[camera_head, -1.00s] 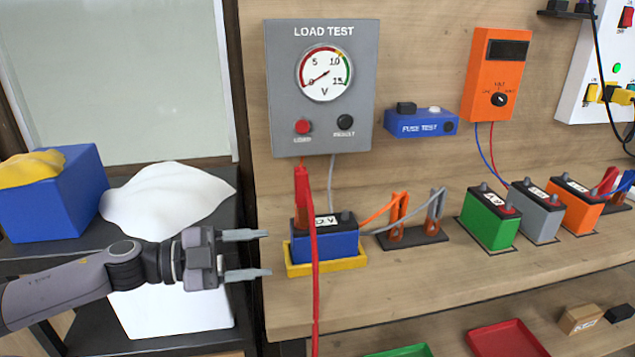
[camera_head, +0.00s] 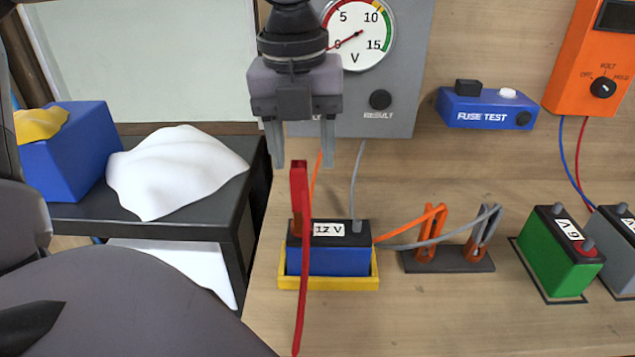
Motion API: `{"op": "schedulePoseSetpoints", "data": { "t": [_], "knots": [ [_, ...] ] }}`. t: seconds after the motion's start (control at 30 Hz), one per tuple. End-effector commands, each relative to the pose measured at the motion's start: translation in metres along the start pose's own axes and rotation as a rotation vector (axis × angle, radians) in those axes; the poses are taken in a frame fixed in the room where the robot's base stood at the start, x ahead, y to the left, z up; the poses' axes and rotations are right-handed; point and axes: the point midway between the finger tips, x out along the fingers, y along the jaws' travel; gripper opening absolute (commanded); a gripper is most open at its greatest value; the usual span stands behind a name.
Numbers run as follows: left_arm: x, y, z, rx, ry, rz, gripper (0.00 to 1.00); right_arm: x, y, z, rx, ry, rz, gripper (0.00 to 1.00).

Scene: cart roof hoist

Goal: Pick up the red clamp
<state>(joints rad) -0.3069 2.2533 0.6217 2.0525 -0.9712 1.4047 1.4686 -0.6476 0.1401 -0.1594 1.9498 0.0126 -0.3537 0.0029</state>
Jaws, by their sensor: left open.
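The red clamp (camera_head: 299,188) stands upright at the left end of the blue 12 V battery (camera_head: 327,261), with a red cable hanging down in front. The battery sits in a yellow tray (camera_head: 350,283) on the wooden bench. My left gripper (camera_head: 303,155) points straight down above the clamp, with its two fingers spread to either side of the clamp's top. The gripper is open and empty; whether the fingertips are level with the clamp's top in depth is hard to tell. My right gripper is not in view.
Orange and grey clamps (camera_head: 482,233) stand in a dark holder right of the battery. The load test panel (camera_head: 400,70) is close behind my left gripper. A green battery (camera_head: 556,252) stands further right.

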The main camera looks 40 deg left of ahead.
Motion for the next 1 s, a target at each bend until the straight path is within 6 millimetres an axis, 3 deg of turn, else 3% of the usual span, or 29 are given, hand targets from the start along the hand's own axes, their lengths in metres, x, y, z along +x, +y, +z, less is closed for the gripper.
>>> {"op": "schedulePoseSetpoints", "data": {
  "t": [0.17, 0.7, 1.0],
  "knots": [
    [-0.001, 0.002, 0.000, 0.001, -0.043, 0.046, 0.53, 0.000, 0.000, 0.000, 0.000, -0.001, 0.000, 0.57],
    [0.059, 0.013, 0.003, -0.001, -0.042, 0.044, 0.53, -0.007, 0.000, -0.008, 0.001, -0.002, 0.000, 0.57],
    [0.065, 0.013, 0.004, -0.002, -0.045, 0.042, 0.53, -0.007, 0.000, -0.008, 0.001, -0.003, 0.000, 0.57]
  ]
}}
